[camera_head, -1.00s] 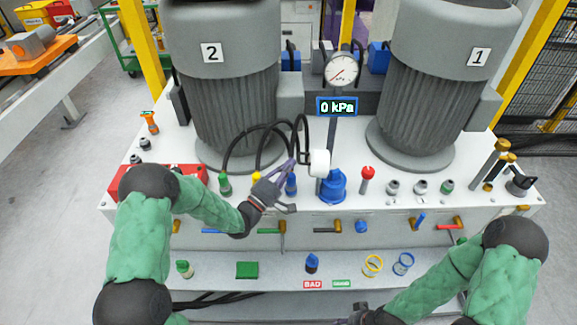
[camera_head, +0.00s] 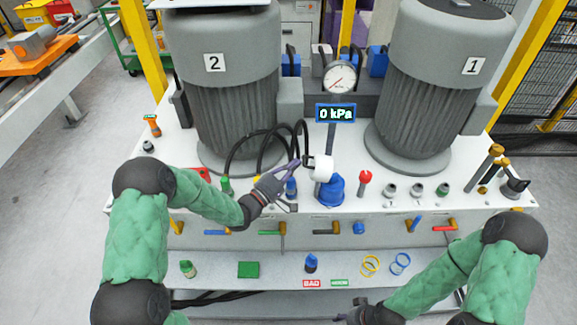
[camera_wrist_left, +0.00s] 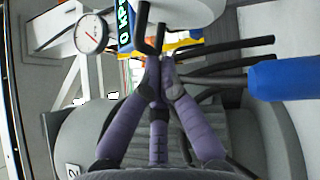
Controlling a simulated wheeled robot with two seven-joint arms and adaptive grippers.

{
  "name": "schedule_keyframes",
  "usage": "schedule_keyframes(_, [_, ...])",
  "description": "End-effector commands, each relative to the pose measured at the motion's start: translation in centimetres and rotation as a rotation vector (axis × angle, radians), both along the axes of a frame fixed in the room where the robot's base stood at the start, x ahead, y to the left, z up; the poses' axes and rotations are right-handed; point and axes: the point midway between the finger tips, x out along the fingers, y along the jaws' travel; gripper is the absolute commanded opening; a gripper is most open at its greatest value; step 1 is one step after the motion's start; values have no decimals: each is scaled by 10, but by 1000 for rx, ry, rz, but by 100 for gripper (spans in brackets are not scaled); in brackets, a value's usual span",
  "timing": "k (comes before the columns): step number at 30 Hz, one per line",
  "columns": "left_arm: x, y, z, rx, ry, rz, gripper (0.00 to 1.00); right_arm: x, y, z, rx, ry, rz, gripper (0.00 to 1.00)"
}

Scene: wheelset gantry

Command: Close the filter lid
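The blue filter housing (camera_head: 332,191) stands on the bench, right of centre. Its white lid (camera_head: 323,168) is tilted up over the top of the housing, with a black handle on its left side. My left gripper (camera_head: 296,164) is just left of the lid, its fingertips close to that handle. In the left wrist view the purple fingers (camera_wrist_left: 160,68) converge to nearly touching tips, and a black bent bar (camera_wrist_left: 147,30) is just beyond them. I see nothing clearly held. My right gripper (camera_head: 352,316) is low at the bottom edge, small and partly cut off.
Two grey tanks flank a pressure gauge (camera_head: 339,77) and a 0 kPa display (camera_head: 336,113). Black hoses (camera_head: 240,147) arch behind my left gripper. A red-topped rod (camera_head: 364,180) stands right of the filter. A blue-handled part (camera_wrist_left: 285,78) is right in the wrist view. Small parts lie on the lower shelf.

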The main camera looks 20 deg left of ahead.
Motion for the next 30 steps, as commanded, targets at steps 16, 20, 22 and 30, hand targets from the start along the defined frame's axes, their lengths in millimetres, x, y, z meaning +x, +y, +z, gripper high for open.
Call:
schedule_keyframes(16, [13, -48, 37, 491, 139, -5, 0, 0, 0, 81, 0, 0, 0, 47])
schedule_keyframes(20, [16, -61, 39, 610, 173, -5, 0, 0, 0, 89, 0, 0, 0, 47])
schedule_keyframes(22, [18, -68, 39, 673, 192, -5, 0, 0, 0, 92, 0, 0, 0, 47])
schedule_keyframes(30, [25, -91, 33, 825, 237, -4, 0, 0, 0, 88, 0, 0, 0, 47])
